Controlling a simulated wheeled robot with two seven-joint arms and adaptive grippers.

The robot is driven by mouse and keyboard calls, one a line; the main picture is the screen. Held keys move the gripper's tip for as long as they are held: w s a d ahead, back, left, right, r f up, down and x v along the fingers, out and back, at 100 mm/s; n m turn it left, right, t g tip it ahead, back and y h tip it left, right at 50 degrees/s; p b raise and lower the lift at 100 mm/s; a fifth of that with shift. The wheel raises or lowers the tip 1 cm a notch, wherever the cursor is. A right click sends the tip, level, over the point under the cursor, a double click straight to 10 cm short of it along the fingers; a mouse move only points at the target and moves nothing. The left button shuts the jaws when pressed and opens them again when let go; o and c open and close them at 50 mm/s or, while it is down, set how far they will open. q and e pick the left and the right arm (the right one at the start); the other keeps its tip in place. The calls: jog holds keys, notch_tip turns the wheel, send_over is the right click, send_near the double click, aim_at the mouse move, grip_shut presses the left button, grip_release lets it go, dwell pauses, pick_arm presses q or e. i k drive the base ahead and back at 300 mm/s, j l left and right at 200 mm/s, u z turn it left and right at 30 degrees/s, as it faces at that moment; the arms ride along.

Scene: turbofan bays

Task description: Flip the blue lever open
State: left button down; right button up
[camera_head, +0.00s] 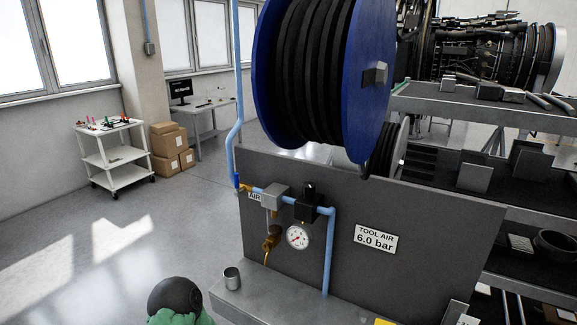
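The small blue lever (237,180) stands upright on a brass valve (244,188) at the left edge of the grey panel. It sits where the light blue pipe (232,135) comes down and turns right, and it points across the short horizontal run. The lever is small in this view, so its exact angle is hard to tell. Right of it on the same line are a grey block (273,197), a black regulator (307,206) and a round gauge (298,237).
A large hose reel with blue flanges (371,80) hangs above the panel (440,235). A metal cup (232,278) stands on the ledge (270,305) below. A dark rounded object (175,295) over something green is at the bottom left. Open floor lies left.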

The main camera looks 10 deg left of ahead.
aim_at(237, 180)
jog(key=i+u, duration=0.15)
jog(key=u, duration=0.3)
jog(key=i+l+u, duration=0.1)
jog(key=u, duration=0.35)
jog(key=i+j+z, duration=0.1)
jog(key=j+z, duration=0.15)
